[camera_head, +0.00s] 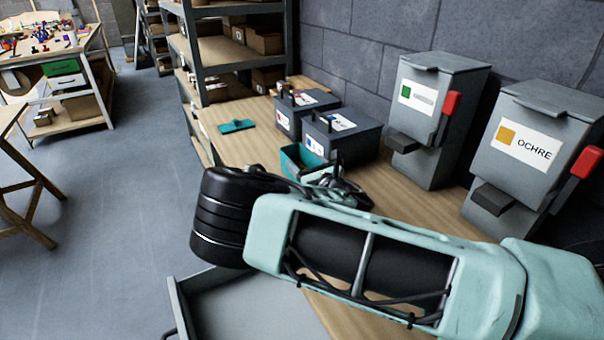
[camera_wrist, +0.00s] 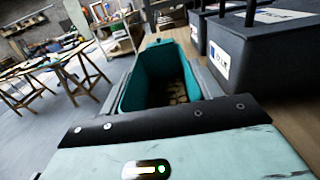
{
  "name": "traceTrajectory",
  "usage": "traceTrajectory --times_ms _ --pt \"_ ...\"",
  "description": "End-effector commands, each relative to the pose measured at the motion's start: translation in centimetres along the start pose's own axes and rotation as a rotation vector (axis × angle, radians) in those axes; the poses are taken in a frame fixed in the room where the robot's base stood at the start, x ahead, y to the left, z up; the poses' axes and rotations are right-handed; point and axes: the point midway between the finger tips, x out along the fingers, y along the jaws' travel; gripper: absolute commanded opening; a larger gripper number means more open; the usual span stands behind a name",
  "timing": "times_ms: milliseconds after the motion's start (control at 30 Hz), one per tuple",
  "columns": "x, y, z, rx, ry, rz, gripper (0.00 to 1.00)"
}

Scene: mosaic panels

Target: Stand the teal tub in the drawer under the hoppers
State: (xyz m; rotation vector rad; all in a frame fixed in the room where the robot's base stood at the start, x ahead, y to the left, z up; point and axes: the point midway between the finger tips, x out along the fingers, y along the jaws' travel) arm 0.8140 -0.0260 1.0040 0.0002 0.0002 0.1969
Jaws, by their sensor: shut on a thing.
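The teal tub (camera_head: 291,163) is above or at the wooden counter in the head view, partly hidden by my gripper (camera_head: 325,175), which is shut on it. In the wrist view the open-topped tub (camera_wrist: 139,88) lies between my fingers, with small brownish pieces inside. The drawer (camera_head: 184,302) is pulled out at the bottom of the head view, and the part I see is empty. My arm hides much of it. Two grey hoppers stand on the counter: one with a green label (camera_head: 428,115), one marked OCHRE (camera_head: 530,150).
Two dark grey lidded boxes (camera_head: 343,138) (camera_head: 290,121) stand behind the tub; one is close to it in the wrist view (camera_wrist: 262,58). A flat teal lid (camera_head: 237,126) lies on the counter (camera_head: 222,147). Shelving (camera_head: 192,50) stands behind.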

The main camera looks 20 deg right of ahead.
Motion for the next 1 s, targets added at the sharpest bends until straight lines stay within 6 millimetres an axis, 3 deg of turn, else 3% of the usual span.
traceTrajectory --times_ms 467,833,867,933,1000 --pt "0.0 -0.1 -4.8 0.001 -0.002 -0.001 0.26" --pt "0.0 0.0 -5.5 0.0 -0.003 -0.001 0.26" --pt "0.0 0.0 -5.5 0.0 -0.001 -0.001 0.66" --pt "0.0 0.0 -5.4 0.0 -0.001 -0.001 0.85" --pt "0.0 0.0 -5.4 0.0 -0.001 -0.001 0.85"
